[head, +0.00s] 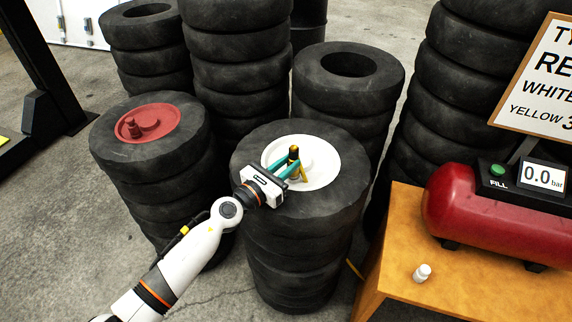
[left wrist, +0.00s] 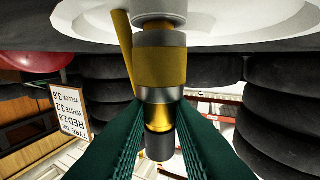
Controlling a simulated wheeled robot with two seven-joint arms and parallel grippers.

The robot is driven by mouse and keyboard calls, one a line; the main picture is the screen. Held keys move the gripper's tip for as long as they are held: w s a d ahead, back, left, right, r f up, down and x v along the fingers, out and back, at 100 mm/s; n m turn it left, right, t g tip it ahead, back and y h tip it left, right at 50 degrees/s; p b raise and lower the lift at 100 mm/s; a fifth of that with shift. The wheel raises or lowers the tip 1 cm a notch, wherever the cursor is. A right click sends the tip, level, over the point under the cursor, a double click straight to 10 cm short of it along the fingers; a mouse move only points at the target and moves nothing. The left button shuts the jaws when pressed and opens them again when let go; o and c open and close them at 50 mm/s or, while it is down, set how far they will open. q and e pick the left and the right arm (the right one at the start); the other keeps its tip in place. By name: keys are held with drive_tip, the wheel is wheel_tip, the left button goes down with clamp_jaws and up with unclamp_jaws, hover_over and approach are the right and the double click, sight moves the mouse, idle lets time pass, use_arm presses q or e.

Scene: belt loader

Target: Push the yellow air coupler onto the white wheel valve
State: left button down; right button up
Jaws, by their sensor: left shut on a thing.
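The yellow air coupler (head: 294,152), with a dark top, stands upright over the middle of the white wheel (head: 325,165), which lies on a tire stack. My left gripper (head: 292,167) has teal fingers shut on the coupler from the left. In the left wrist view, which is upside down, the fingers clasp the coupler (left wrist: 160,68) at its silver collar and dark end. Its yellow body runs into a grey-brown part close to the white wheel (left wrist: 220,15). I see no clear gap there; the valve itself is hidden or not distinct. My right gripper is not in view.
A yellow hose (left wrist: 123,50) runs beside the coupler. A red wheel (head: 165,118) with a valve lies on the left stack. Tire stacks stand close behind. At right, an orange table (head: 465,290) bears a red compressor (head: 470,215) reading 0.0 bar and a white cap (head: 422,273).

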use_arm(q)
drive_tip(key=shift+w+f, duration=0.1)
drive_tip(key=shift+f, duration=0.2)
